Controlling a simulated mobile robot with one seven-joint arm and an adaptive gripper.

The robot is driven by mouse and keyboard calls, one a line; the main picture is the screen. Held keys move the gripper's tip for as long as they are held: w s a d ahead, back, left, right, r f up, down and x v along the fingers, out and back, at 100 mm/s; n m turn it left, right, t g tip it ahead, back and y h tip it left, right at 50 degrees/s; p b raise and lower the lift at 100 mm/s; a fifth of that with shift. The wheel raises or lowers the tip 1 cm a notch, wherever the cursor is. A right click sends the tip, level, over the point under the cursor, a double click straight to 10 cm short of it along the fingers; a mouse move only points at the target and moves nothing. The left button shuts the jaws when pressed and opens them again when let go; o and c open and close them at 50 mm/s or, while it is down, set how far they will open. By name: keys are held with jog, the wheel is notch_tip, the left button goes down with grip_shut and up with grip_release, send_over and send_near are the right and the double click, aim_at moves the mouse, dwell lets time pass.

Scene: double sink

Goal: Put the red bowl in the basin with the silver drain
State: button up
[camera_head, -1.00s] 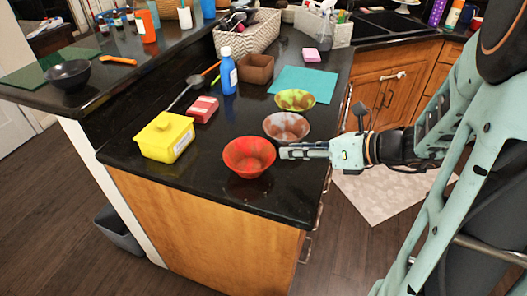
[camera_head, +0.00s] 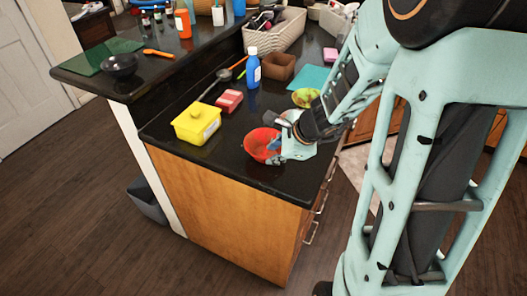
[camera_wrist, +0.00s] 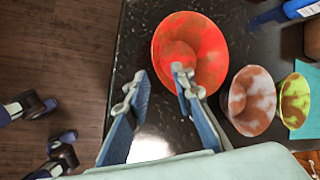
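The red bowl (camera_head: 259,139) stands upright on the black counter near its front corner. It also shows in the wrist view (camera_wrist: 208,50), empty inside, with brownish-red mottling. My gripper (camera_wrist: 159,75) is open, pointing down at the bowl. In the wrist view the right finger overlaps the bowl's inside and the left finger is just outside its left edge, so the near-left rim lies between the fingertips. I cannot tell whether they touch it. In the head view my gripper (camera_head: 274,148) partly covers the bowl's right side. No basin or silver drain is in view.
A brown-white bowl (camera_wrist: 251,101) and a green bowl (camera_wrist: 294,100) stand beside the red one. A yellow box (camera_head: 196,125), a red block (camera_head: 229,101) and a blue bottle (camera_head: 253,70) are farther left and back. The counter's front edge is close to the bowl.

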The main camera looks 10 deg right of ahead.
aim_at(266, 158)
jog(key=shift+b+x, duration=0.8)
jog(key=shift+x, duration=2.35)
grip_shut()
